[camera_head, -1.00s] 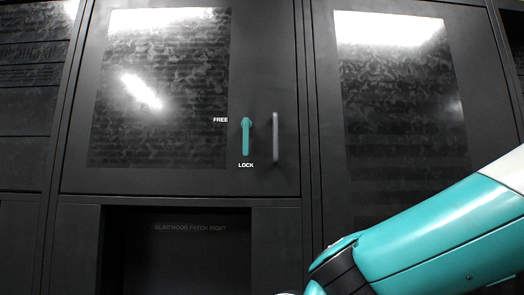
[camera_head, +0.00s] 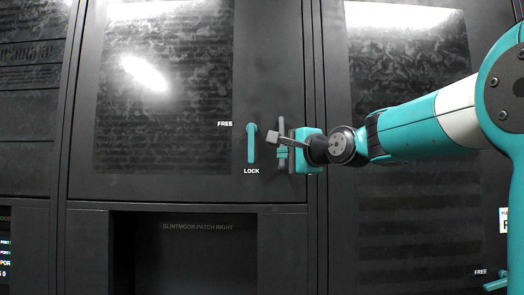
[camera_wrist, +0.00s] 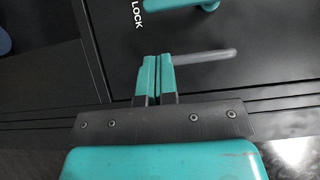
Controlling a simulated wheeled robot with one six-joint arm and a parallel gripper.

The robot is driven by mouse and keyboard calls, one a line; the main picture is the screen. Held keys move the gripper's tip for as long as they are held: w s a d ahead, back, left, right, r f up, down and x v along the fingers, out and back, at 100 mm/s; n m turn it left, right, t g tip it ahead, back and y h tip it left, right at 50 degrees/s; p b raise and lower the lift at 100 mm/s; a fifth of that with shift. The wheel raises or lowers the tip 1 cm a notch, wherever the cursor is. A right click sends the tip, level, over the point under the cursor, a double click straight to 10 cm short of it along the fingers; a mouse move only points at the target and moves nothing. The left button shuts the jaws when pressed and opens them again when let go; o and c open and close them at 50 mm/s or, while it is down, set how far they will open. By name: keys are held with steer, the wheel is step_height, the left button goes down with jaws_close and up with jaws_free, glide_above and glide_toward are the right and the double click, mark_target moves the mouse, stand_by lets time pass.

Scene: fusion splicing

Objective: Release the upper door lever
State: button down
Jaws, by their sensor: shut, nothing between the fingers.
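The teal upper door lever (camera_head: 252,146) hangs straight down from its pivot, with its tip just above the LOCK label and FREE printed at upper left. It also shows at the top edge of the wrist view (camera_wrist: 180,5), partly cut off by the frame. My gripper (camera_head: 283,152) is just right of the lever, in front of the door's grey bar handle. In the wrist view its teal fingertips (camera_wrist: 155,62) are together and empty, apart from the lever. They hide part of the bar handle (camera_wrist: 205,55); contact with it cannot be told.
The black upper door (camera_head: 180,187) has a glossy patterned panel. Below it is a dark recess marked GLINTMOOR PATCH RIGHT (camera_head: 196,226). Another teal lever (camera_head: 497,282) with a FREE label shows at the lower right. The space left of the lever is clear.

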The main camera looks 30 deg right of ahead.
mark_target(251, 144)
steer(key=w+p, duration=0.4)
steer(key=w, duration=0.5)
steer(key=shift+w+p, duration=0.4)
steer(key=shift+w+f, duration=0.1)
steer(key=shift+w, duration=0.05)
steer(key=shift+f, duration=0.1)
